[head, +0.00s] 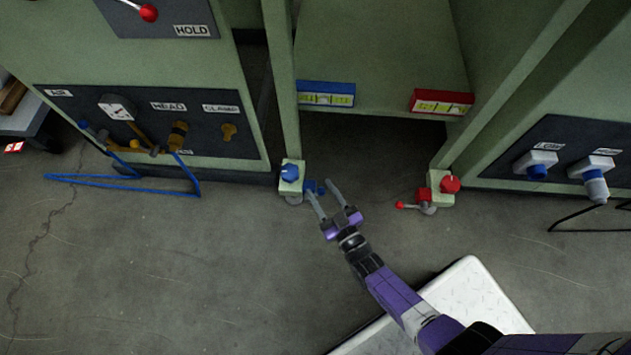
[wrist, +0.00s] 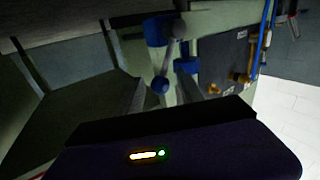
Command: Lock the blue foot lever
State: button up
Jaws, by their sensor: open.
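The blue foot lever (head: 315,187) sits low at the foot of the green post, beside a pale bracket with a blue round knob (head: 289,171). In the wrist view a grey rod with a blue ball end (wrist: 160,86) shows near the top middle, in front of blue parts. My gripper (head: 319,187) is open, with its two fingers pointing at the blue lever from the front. The fingertips are very close to the lever; I cannot tell whether they touch it. Nothing is visibly held between them.
A matching red foot lever (head: 412,206) with a red knob (head: 449,184) is at the right post. A blue hose (head: 120,184) loops on the floor at left. A white plate (head: 475,295) lies under my arm. Blue (head: 326,94) and red (head: 441,102) boxes sit on the shelf.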

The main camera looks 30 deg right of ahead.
jog(key=shift+w+b, duration=0.35)
jog(key=shift+w, duration=1.45)
grip_shut()
